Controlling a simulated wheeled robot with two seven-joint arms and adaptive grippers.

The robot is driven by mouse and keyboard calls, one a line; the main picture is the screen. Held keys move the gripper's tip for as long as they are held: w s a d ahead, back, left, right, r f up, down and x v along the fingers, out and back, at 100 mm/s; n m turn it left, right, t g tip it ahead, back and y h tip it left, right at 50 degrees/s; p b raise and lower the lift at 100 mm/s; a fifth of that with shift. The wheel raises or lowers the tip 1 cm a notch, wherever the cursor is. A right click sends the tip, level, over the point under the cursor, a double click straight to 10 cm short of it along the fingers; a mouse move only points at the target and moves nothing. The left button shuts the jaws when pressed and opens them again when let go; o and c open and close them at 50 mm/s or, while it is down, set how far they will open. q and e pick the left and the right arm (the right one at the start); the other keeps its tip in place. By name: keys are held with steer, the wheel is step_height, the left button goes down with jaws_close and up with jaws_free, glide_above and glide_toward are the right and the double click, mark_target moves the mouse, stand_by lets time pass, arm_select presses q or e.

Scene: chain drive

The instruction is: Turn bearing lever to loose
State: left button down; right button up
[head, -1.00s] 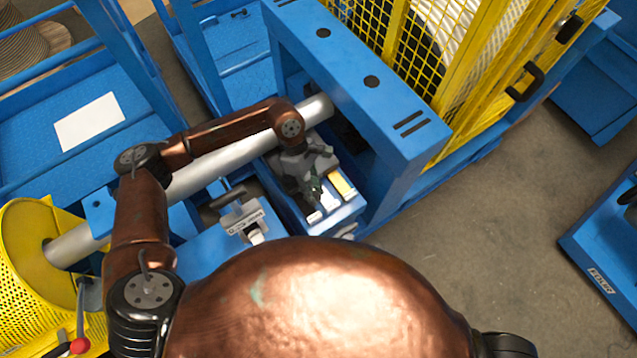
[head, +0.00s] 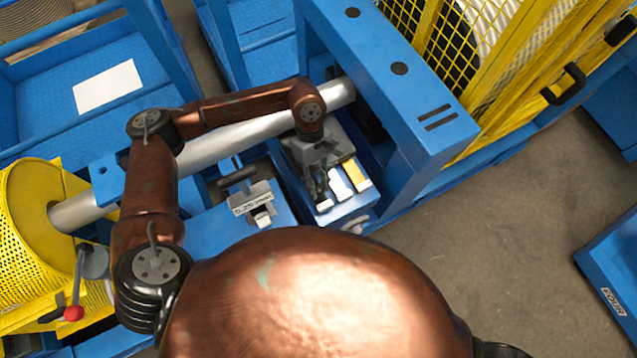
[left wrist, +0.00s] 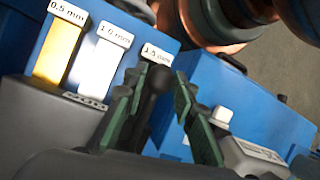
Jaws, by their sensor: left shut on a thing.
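My left gripper (head: 316,188) is over the left part of the blue shim box, pointing down. In the left wrist view, its green-padded fingers (left wrist: 160,105) stand on both sides of a dark, round-ended lever (left wrist: 153,80), which looks like the bearing lever. The gripper is shut on this lever. The lever's lower part and pivot are hidden, and no loose or tight marking is readable. In the head view the gripper covers the lever. My right gripper is not in view.
Labelled shims stand close by: yellow 0.5 mm (left wrist: 56,60), white 1.0 mm (left wrist: 97,70) and 1.5 mm, partly hidden. A red-knobbed lever (head: 74,313) is far left.

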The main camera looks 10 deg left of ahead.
arm_select(q)
steer(key=shift+s+a+f, duration=0.1)
steer(key=shift+s, duration=0.05)
steer(key=c, duration=1.6)
jaws_free()
steer(key=v, duration=1.2)
